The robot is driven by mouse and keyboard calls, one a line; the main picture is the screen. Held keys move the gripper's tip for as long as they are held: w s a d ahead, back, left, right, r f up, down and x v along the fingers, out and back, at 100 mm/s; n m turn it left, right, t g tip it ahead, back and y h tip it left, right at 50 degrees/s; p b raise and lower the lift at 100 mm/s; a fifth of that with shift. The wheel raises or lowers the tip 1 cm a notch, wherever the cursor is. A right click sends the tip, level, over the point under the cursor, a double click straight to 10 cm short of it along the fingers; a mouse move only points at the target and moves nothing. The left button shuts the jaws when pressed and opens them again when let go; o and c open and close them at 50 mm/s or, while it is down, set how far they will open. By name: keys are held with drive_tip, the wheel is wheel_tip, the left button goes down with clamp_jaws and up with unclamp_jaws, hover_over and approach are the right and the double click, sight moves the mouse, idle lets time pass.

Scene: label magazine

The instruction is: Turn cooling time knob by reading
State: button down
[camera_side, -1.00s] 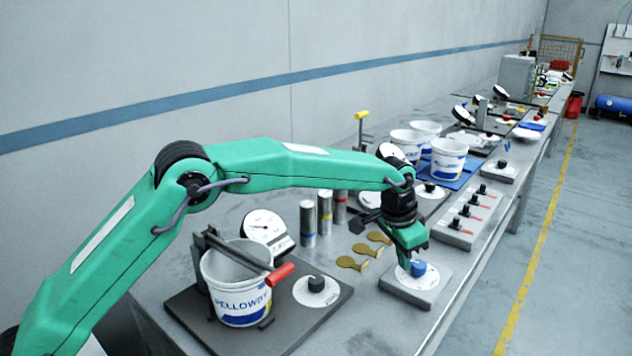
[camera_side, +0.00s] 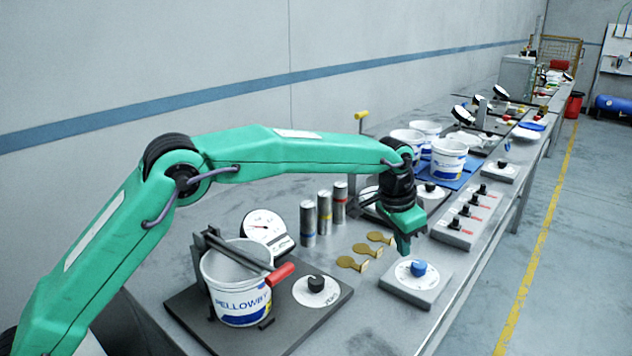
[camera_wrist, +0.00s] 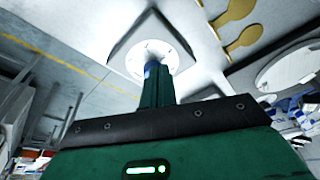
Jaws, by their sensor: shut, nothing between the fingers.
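A blue knob (camera_side: 418,268) sits on a white round dial (camera_side: 405,277) on a grey plate (camera_side: 411,296) near the front edge of the bench. My gripper (camera_side: 403,250) is shut and empty, above and a little left of the blue knob, apart from it. In the wrist view, my gripper's fingers (camera_wrist: 157,90) point at the white dial (camera_wrist: 170,52), and the blue knob (camera_wrist: 151,67) shows partly behind their tips. A white gauge (camera_side: 264,226) with a needle stands behind a white bucket (camera_side: 237,300) marked PELLOWBY. The knob's setting is too small to read.
Brass tags (camera_side: 352,263) lie left of the dial plate, with metal cylinders (camera_side: 308,223) behind them. A black knob (camera_side: 316,284) sits on the dark base (camera_side: 300,330) beside the bucket. A box with several black knobs (camera_side: 459,232) stands to the right.

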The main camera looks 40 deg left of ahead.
sight(418, 268)
drive_tip(key=shift+w+v, duration=0.15)
drive_tip(key=shift+v, duration=0.5)
drive_tip(key=shift+w+v, duration=0.15)
drive_tip(key=shift+v, duration=0.45)
drive_tip(key=shift+d+r, duration=0.1)
drive_tip(key=shift+s+d+r, duration=0.2)
drive_tip(key=shift+s+d, duration=0.05)
drive_tip(key=shift+d, duration=0.3)
drive_tip(key=shift+s+d+r, duration=0.25)
drive_tip(key=shift+d, duration=0.3)
drive_tip(key=shift+f, duration=0.1)
drive_tip(key=shift+s+a+x, duration=0.1)
drive_tip(key=shift+s+x, duration=0.15)
drive_tip(key=shift+x, duration=0.85)
drive_tip(key=shift+s+a+x, duration=0.1)
drive_tip(key=shift+s+x, duration=0.15)
drive_tip(key=shift+x, duration=0.85)
drive_tip(key=shift+s+a+x, duration=0.1)
drive_tip(key=shift+s+x, duration=0.15)
drive_tip(key=shift+x, duration=0.85)
drive_tip(key=shift+w+f, duration=0.2)
drive_tip(key=shift+w, duration=0.05)
drive_tip(key=shift+w+a, duration=0.3)
drive_tip(key=shift+a, duration=0.25)
drive_tip(key=shift+s+a, duration=0.25)
drive_tip(key=shift+s, duration=0.1)
